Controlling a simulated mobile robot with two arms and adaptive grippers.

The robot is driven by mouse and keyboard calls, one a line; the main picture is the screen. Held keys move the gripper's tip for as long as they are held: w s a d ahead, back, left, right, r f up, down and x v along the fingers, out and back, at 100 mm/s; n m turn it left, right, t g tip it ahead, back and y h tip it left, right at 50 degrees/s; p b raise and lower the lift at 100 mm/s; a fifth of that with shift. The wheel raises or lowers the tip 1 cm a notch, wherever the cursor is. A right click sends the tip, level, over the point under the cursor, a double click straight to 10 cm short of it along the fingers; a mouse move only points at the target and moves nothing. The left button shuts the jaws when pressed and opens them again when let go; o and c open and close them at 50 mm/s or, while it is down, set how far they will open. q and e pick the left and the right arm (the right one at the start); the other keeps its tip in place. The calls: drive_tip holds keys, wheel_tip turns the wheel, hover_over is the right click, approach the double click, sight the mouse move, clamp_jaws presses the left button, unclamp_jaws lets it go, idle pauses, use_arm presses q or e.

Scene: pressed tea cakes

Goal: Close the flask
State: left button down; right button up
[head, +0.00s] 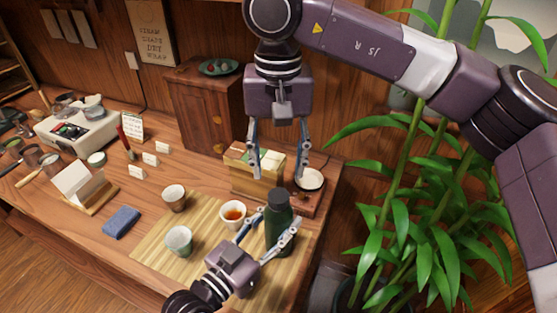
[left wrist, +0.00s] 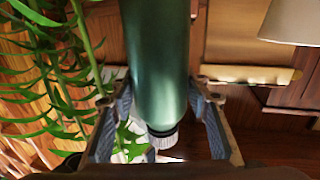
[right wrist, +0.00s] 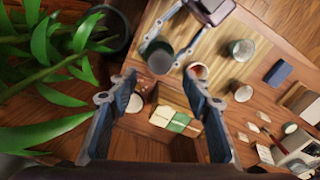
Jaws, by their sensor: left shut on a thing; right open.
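The dark green flask (head: 279,232) stands upright at the right end of the bamboo mat (head: 150,254). My left gripper (head: 268,231) is shut on its body, with a finger on either side. The flask (left wrist: 160,65) fills the middle of the left wrist view, where a grey ribbed part shows at its narrow end. I cannot tell whether this is a cap or a bare neck. My right gripper (head: 277,172) is open and empty above the flask, fingers pointing down. In the right wrist view the flask's round dark top (right wrist: 160,58) lies beyond the open fingers.
A cup of tea (head: 233,213) stands just left of the flask, with two more cups (head: 174,198) (head: 179,241) farther left. Behind are a wooden box with packets (head: 254,180) and a pale round dish (head: 309,180) on a wooden stand. A leafy plant (head: 400,210) stands to the right.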

sight(279, 195)
drive_tip(key=n, duration=0.4)
drive_tip(key=shift+r, duration=0.1)
drive_tip(key=shift+f, duration=4)
